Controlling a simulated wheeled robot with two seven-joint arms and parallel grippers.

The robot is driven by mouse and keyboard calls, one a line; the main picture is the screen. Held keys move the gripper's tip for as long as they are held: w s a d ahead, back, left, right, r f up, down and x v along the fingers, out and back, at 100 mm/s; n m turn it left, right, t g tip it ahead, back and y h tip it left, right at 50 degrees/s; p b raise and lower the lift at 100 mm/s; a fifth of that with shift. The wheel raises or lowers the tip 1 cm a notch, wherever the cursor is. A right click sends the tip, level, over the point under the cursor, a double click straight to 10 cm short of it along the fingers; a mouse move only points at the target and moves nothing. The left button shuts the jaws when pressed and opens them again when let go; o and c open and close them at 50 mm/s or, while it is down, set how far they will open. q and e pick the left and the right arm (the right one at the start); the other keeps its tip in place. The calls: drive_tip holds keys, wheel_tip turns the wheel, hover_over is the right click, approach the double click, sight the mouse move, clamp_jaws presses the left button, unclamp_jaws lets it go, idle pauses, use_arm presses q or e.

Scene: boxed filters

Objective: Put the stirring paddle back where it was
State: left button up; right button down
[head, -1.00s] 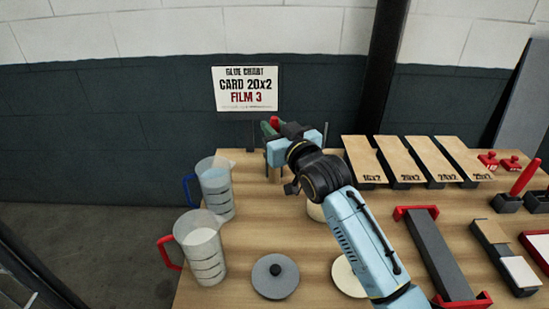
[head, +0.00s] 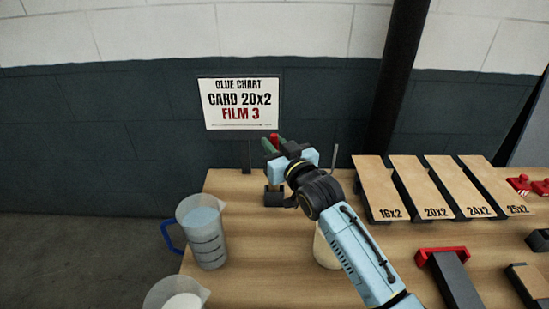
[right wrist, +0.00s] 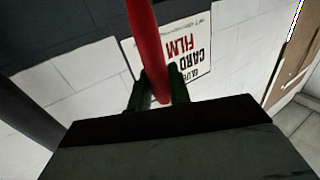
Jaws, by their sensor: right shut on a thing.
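My right gripper (head: 273,149) is shut on the stirring paddle, above the back edge of the wooden table. The paddle's red handle (head: 274,138) pokes up between the green fingers. In the right wrist view, the red handle (right wrist: 148,50) runs between the green fingertips (right wrist: 157,92). The lower part of the paddle is mostly hidden by the gripper. A small dark block (head: 273,197) shows right below the gripper; I cannot tell whether the paddle touches it. A pale pot (head: 326,247) stands nearer, partly behind my right arm. My left gripper is not in view.
A jug with a blue handle (head: 203,232) and another jug (head: 176,296) stand at the left table edge. The glue chart sign (head: 240,103) is behind the gripper. A thin upright rod (head: 334,157) stands to its right. Labelled boards (head: 378,188) line the back right.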

wheel_tip(320, 180, down, 3)
drive_tip(key=shift+r, duration=0.15)
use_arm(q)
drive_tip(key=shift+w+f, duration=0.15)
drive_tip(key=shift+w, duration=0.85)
use_arm(e)
drive_tip(key=shift+f, duration=0.3)
drive_tip(key=shift+f, duration=0.2)
drive_tip(key=c, duration=1.3)
unclamp_jaws()
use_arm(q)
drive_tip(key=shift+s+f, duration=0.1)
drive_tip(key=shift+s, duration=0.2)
use_arm(e)
drive_tip(key=shift+r, duration=0.1)
drive_tip(key=shift+s+r, duration=0.1)
drive_tip(key=shift+r, duration=0.05)
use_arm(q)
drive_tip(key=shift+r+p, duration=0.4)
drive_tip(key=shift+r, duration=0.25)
use_arm(e)
drive_tip(key=v, duration=1.2)
